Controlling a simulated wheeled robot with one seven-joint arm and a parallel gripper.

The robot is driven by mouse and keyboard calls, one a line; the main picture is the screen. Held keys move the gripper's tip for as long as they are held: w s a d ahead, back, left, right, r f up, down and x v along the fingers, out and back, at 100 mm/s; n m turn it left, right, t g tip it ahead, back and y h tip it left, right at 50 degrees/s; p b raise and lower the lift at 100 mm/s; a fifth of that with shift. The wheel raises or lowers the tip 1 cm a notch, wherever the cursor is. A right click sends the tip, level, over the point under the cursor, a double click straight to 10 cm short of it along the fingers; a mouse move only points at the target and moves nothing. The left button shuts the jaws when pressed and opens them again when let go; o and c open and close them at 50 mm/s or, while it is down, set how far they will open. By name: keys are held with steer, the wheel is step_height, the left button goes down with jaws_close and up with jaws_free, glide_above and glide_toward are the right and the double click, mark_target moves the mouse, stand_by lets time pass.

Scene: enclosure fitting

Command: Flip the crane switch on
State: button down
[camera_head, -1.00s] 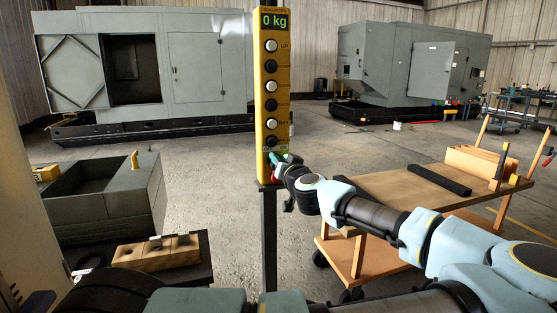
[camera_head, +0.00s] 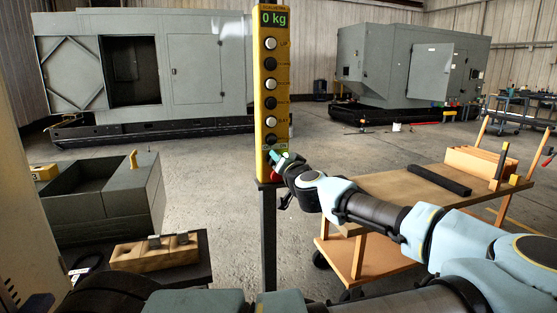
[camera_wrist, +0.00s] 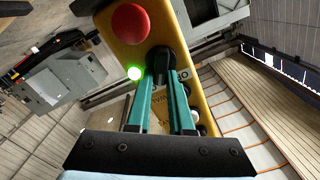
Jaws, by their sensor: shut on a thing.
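The yellow crane control box (camera_head: 263,112) stands upright on a dark post in the head view. It has a "0 kg" display and a column of white and black buttons. In the wrist view the yellow box (camera_wrist: 203,85) carries a red button (camera_wrist: 130,23) and a glowing green light (camera_wrist: 134,73). In the head view my gripper (camera_head: 278,157) is at the box's lower end, covering the switch.
A wooden cart (camera_head: 390,194) with a dark bar (camera_head: 439,180) stands to the right. A grey open bin (camera_head: 123,206) and a wooden block (camera_head: 150,255) are at the left.

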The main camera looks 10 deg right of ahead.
steer(key=c, duration=0.8)
jaws_free()
steer(key=shift+s, duration=0.1)
steer(key=s+d+b, duration=0.1)
steer(key=s+b, duration=0.2)
steer(key=s, duration=0.7)
steer(key=shift+s+d, duration=0.2)
steer(key=shift+s, duration=0.1)
